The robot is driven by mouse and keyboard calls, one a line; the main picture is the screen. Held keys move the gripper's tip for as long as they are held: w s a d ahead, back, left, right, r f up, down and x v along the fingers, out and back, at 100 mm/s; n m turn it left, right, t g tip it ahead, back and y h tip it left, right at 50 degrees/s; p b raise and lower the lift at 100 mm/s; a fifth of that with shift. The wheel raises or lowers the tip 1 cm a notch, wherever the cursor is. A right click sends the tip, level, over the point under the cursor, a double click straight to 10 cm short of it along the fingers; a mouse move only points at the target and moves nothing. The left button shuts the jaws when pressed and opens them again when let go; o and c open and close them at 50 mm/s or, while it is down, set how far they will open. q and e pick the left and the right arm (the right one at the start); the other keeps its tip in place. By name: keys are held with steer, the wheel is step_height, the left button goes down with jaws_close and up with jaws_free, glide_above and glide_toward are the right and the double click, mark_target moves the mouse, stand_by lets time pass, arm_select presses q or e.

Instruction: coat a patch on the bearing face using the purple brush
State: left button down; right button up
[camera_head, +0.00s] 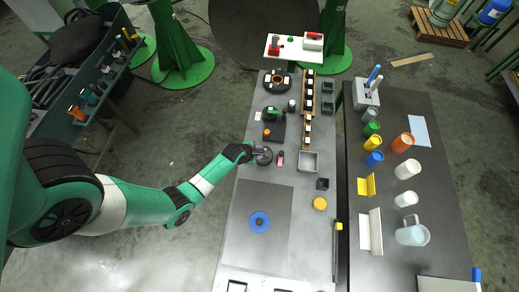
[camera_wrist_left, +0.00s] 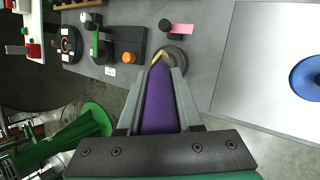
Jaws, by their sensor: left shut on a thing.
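My left gripper (camera_head: 257,153) reaches in over the left edge of the long grey table. In the left wrist view its fingers (camera_wrist_left: 158,90) are shut on the purple brush (camera_wrist_left: 159,105), whose tan tip points away from the wrist. A dark grey round piece (camera_head: 264,157) is right at the gripper; it also shows in the wrist view (camera_wrist_left: 176,57), just beyond the brush tip. I cannot tell whether the tip touches it. I cannot tell for sure which piece has the bearing face. A blue disc (camera_head: 259,221) lies on the grey plate, apart from the gripper. My right gripper is not in view.
A pink piece (camera_head: 280,158) lies just right of the gripper. A black base with an orange knob (camera_head: 267,132) and a dark ring (camera_head: 277,82) stand farther back. A grey bin (camera_head: 309,161) and a yellow-orange disc (camera_head: 320,203) are to the right. The grey plate (camera_head: 238,247) is mostly bare.

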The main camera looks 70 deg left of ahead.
arm_select(q)
steer(key=shift+w+a+r, duration=0.1)
steer(key=shift+w+a, duration=0.1)
steer(key=shift+a, duration=0.35)
steer(key=shift+f+b, duration=0.45)
steer(key=shift+f, duration=0.15)
step_height(320, 180, down, 4)
steer(key=b, duration=0.3)
steer(key=shift+r, duration=0.1)
arm_select(e)
steer(key=f, duration=0.3)
steer(key=shift+s+a+f+h, duration=0.15)
steer(key=shift+a+f+h, duration=0.15)
steer(key=shift+a, duration=0.1)
